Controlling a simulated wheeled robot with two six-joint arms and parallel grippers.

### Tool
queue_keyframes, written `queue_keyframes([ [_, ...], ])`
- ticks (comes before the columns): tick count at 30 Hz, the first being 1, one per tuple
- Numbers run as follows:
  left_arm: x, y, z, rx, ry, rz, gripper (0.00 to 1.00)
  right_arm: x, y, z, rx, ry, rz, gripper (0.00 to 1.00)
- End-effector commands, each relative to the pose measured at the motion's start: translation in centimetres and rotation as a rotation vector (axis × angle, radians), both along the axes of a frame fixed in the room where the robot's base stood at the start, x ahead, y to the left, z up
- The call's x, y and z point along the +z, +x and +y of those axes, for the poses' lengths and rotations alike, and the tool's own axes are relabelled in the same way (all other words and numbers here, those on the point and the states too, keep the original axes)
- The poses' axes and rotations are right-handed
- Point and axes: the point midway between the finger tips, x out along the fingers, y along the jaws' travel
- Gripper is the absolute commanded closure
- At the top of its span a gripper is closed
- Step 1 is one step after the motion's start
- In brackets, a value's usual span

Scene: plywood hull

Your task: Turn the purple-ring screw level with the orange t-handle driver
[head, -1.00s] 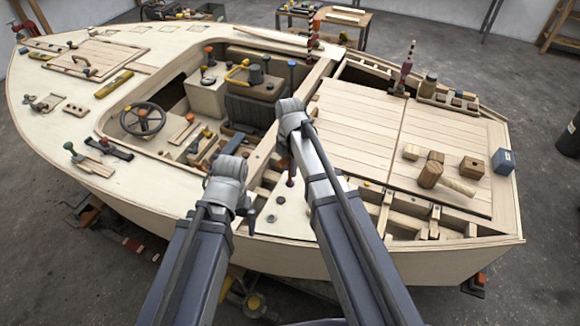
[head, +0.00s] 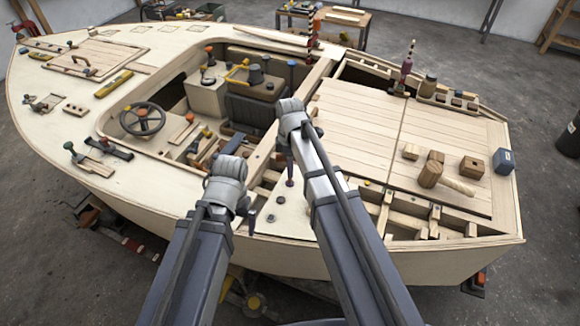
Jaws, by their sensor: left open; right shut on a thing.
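My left gripper (head: 249,220) is low over the near side deck, mostly hidden behind its own wrist, and it is open. My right gripper (head: 289,160) points down near the cockpit's rear corner, largely hidden by its wrist and forearm. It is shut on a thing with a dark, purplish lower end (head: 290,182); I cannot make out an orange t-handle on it. A small purplish spot on the side deck (head: 271,218), between the grippers, may be the purple-ring screw. It is too small to tell how high it stands.
The plywood hull has an open cockpit with a steering wheel (head: 142,119) and a console. Open framing lies right of my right arm. The foredeck holds several tools with free room between.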

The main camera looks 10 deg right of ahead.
Motion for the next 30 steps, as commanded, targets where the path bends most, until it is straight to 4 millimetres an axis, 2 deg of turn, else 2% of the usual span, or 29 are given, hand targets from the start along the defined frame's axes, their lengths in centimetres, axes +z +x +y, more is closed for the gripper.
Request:
queue_keyframes([
  [3,0.0,0.0,0.0,0.0,0.0,0.0,0.0,0.0,0.0,0.0,-0.115,0.001,0.0,1.0],
  [7,0.0,0.0,0.0,0.0,0.0,0.0,0.0,0.0,0.0,0.0,-0.172,0.001,0.0,1.0],
  [15,0.1,0.0,0.0,0.0,0.0,0.0,0.0,0.1,0.0,0.0,-0.174,0.001,0.0,1.0],
  [22,1.1,0.0,0.0,0.0,0.0,0.0,0.0,1.1,0.0,0.0,-0.173,0.001,0.0,1.0],
  [30,0.9,0.0,0.0,0.0,0.0,0.0,0.0,0.9,0.0,0.0,-0.164,0.001,0.0,1.0],
])
